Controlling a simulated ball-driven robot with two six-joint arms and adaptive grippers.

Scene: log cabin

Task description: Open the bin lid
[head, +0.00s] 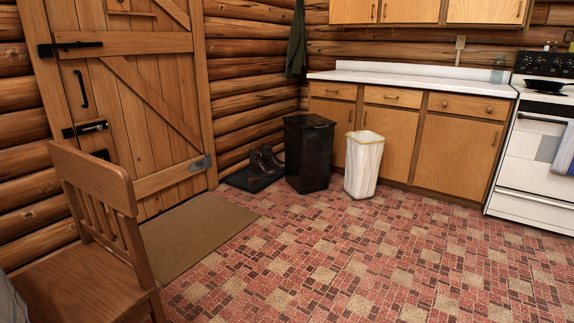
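A black bin (307,160) stands on the floor in the corner, left of the counter. Its flat black lid (309,121) lies on top and looks closed. A white bin (363,168) with a yellowish rim stands close to its right; its top looks open, with no lid visible. Neither of my grippers shows in the head view. Both bins are some way off across the floor.
A wooden chair (100,235) stands at the near left. A brown mat (195,235) lies before the wooden door (125,95). Boots (264,161) stand left of the black bin. Cabinets (457,145) and a white stove (535,155) line the right. The tiled floor (370,260) is clear.

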